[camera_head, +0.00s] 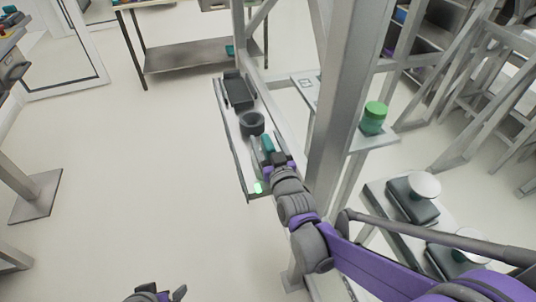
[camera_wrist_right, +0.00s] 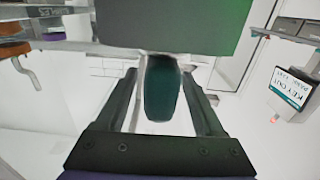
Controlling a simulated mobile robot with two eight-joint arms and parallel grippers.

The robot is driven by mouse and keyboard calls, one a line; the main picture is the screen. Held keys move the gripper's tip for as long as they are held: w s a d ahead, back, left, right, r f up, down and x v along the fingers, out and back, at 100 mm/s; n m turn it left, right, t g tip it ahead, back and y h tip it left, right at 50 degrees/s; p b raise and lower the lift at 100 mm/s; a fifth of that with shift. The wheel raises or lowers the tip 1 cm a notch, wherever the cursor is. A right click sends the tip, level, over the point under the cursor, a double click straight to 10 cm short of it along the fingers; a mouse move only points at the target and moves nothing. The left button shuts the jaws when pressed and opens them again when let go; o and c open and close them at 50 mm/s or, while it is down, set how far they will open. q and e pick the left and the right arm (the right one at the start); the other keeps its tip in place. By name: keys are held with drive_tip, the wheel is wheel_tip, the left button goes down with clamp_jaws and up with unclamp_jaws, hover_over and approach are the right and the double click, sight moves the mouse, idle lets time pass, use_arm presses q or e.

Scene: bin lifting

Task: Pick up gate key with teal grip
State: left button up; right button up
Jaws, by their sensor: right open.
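The gate key's teal grip (camera_head: 267,143) shows at the near part of a narrow grey shelf, beside the upright post. In the right wrist view the dark teal grip (camera_wrist_right: 162,92) hangs in the gap between the fingers, with a visible space on each side. My right gripper (camera_head: 274,158) is at the grip, and its two fingers stand apart around it in the wrist view (camera_wrist_right: 163,105). The key's other end is hidden behind a large dark green block. My left gripper (camera_head: 158,294) shows only partly at the bottom edge, away from the shelf.
The shelf (camera_head: 229,132) also bears a black tray (camera_head: 239,92) and a dark round ring (camera_head: 251,123). A green light glows at its near end. A grey post (camera_head: 342,90) stands close right. A green jar (camera_head: 373,117) is beyond it. The floor left is clear.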

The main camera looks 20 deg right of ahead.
drive_tip(key=shift+w, duration=1)
drive_tip(key=shift+s, duration=0.1)
drive_tip(key=shift+c, duration=0.3)
clamp_jaws()
